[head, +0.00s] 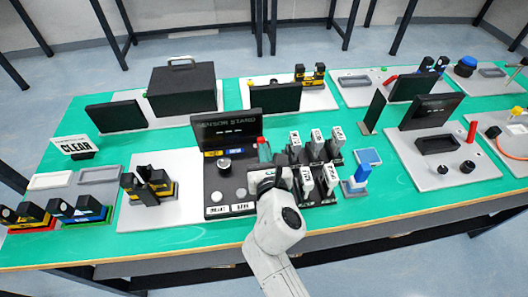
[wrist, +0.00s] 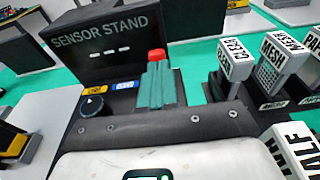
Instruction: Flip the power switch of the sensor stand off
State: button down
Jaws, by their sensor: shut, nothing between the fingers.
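The sensor stand (head: 216,178) is a dark console with an upright screen reading SENSOR STAND, which also shows in the wrist view (wrist: 105,40). The screen shows only dashes. A red piece (wrist: 156,54), perhaps the power switch, stands at the right of the screen's foot; its lower part is hidden behind my fingers. My gripper (wrist: 154,88) has teal fingers pressed together, with nothing between them. The fingertips are right in front of the red piece; I cannot tell if they touch it. In the head view my gripper (head: 264,153) is over the stand's right side.
A black knob (wrist: 92,105) is on the stand near yellow and blue labels. Several labelled upright blocks (head: 316,140) stand close on the right. A white board with a black and yellow device (head: 148,190) lies left. Green table shows beyond the blocks.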

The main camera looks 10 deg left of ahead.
jog(key=shift+r+p, duration=0.15)
jog(key=shift+p, duration=0.15)
jog(key=shift+w+r+p, duration=0.2)
jog(key=shift+r+p, duration=0.05)
jog(key=shift+p, duration=0.9)
jog(key=shift+w+a+r+g+p, duration=0.1)
jog(key=shift+g+p, duration=0.4)
jog(key=shift+p, duration=0.6)
jog(key=shift+w+p, duration=0.2)
jog(key=shift+p, duration=0.85)
jog(key=shift+w+a+p, duration=0.2)
jog(key=shift+w+p, duration=0.2)
jog(key=shift+w, duration=0.2)
